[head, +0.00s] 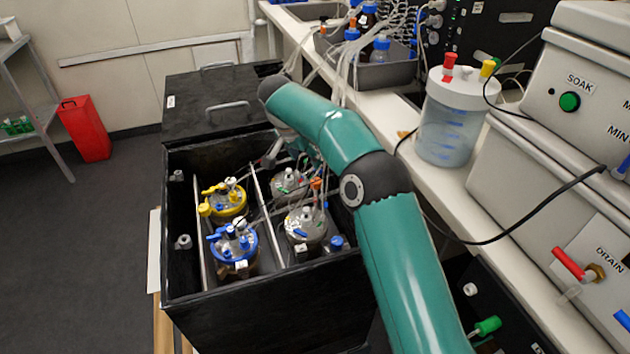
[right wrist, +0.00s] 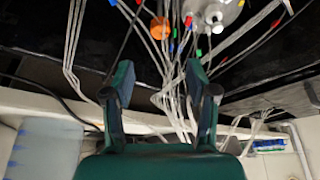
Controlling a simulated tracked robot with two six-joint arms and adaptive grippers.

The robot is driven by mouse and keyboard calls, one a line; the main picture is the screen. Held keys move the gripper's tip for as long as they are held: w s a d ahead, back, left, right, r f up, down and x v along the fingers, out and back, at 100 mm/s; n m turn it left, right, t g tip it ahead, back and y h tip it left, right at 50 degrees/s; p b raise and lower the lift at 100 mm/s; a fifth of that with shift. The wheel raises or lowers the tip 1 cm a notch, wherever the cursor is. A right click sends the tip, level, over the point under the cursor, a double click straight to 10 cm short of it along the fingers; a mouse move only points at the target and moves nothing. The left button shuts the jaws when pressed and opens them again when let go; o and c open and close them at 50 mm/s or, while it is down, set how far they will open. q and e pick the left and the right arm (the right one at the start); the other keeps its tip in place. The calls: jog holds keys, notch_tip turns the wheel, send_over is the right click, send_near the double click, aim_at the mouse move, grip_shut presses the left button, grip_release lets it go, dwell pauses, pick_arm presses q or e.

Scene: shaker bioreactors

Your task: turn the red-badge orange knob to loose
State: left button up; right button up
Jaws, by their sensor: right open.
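An orange knob (right wrist: 160,28) shows near the top of the right wrist view, just beyond the space between my fingertips, with thin tubes around it. In the head view a small orange part (head: 316,184) stands on the vessel lid at the right of the black box; I cannot tell whether it is the same knob. I cannot make out a red badge on it. In the head view the gripper (head: 278,156) is partly hidden by my arm, over the back of the box. My left gripper is out of view.
The black box (head: 260,290) holds several vessels, including a yellow-lidded one (head: 224,200) and a blue-lidded one (head: 234,245). Bundled tubes (right wrist: 180,105) run close to my fingers. A bench with a clear tank (head: 447,130) lies to the right.

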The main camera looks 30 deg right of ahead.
aim_at(315, 181)
jog(key=x, duration=1.2)
jog(key=shift+w+f, duration=0.1)
jog(key=shift+f, duration=0.25)
grip_shut()
